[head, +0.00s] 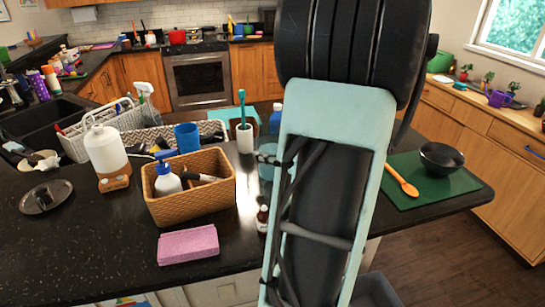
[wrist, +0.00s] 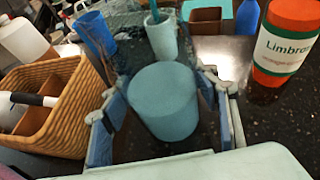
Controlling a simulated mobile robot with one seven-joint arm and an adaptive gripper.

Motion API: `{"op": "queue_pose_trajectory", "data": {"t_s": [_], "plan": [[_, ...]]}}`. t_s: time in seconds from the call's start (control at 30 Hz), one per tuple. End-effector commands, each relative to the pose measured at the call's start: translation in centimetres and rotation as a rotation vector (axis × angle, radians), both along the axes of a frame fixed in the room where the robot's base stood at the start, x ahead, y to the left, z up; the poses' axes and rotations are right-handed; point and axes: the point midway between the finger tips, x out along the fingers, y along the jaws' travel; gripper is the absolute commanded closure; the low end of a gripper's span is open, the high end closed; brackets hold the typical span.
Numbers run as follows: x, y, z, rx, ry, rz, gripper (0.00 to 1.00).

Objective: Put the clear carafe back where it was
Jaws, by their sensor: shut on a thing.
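My gripper (wrist: 163,112) is shut on the clear carafe (wrist: 160,110), with one finger on its left side and one on its right in the wrist view. The carafe's walls are faint and see-through. A teal cylinder shape fills the space between the fingers; I cannot tell whether it is in the carafe or behind it. The carafe's base is hidden, so I cannot tell whether it touches the counter.
A wicker caddy (head: 190,210) stands left of my gripper, with a pink sponge (head: 188,244) in front. A white cup with a brush (head: 244,138) and a blue cup (head: 187,137) stand behind. An orange bottle (wrist: 283,45) is close right. A green mat (head: 430,190) lies far right.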

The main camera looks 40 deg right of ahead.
Motion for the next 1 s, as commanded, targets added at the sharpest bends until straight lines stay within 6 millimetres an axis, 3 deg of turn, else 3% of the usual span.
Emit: {"op": "queue_pose_trajectory", "data": {"t_s": [0.47, 0.5, 0.63, 1.0], "plan": [[-0.01, -0.02, -0.74, -0.003, -0.005, -0.001, 0.91], [-0.06, 0.01, -0.85, -0.001, -0.001, -0.002, 0.42], [-0.07, 0.01, -0.79, -0.001, -0.001, -0.002, 0.28], [-0.07, 0.0, -0.46, -0.001, -0.001, -0.002, 0.27]]}}
